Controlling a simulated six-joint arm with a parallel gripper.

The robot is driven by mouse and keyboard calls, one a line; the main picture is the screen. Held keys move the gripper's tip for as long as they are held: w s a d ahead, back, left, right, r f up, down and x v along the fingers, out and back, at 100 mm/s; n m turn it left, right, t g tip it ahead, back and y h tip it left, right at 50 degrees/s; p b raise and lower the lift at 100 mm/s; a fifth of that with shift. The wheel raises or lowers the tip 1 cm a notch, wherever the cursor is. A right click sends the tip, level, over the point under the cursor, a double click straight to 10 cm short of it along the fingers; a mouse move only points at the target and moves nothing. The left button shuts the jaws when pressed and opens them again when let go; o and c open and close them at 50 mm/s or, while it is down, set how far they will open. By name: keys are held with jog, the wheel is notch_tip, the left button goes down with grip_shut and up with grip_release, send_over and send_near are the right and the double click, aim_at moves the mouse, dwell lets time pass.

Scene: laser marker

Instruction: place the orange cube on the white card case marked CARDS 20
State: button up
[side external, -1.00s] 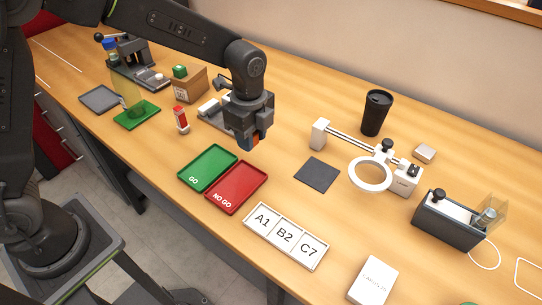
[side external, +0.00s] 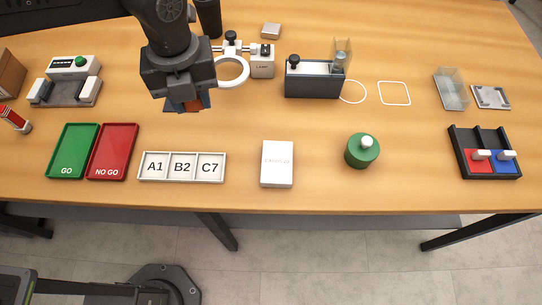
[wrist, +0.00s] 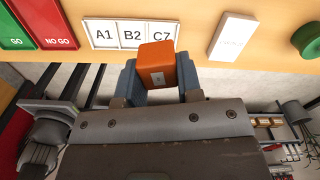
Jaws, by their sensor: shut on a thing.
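The white card case (side external: 277,164) lies flat near the table's front edge, to the right of and nearer the front than my gripper. It also shows in the wrist view (wrist: 232,36), right of the cube. Its lettering is faint. Nothing lies on it.
The A1 B2 C7 tray (side external: 182,181) lies left of the case. The green GO tray (side external: 72,151) and red NO GO tray (side external: 112,151) are farther left. A ring magnifier (side external: 232,84) stands beside my gripper. A green round object (side external: 362,151) stands right of the case.

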jog(key=s+d+m, duration=0.3)
jog(key=d, duration=0.1)
send_over(277, 179)
notch_tip(277, 179, down, 7)
jog(key=shift+r, duration=0.2)
jog(key=shift+f, duration=2.05)
jog(key=shift+f, duration=0.15)
jog(key=o, duration=0.9)
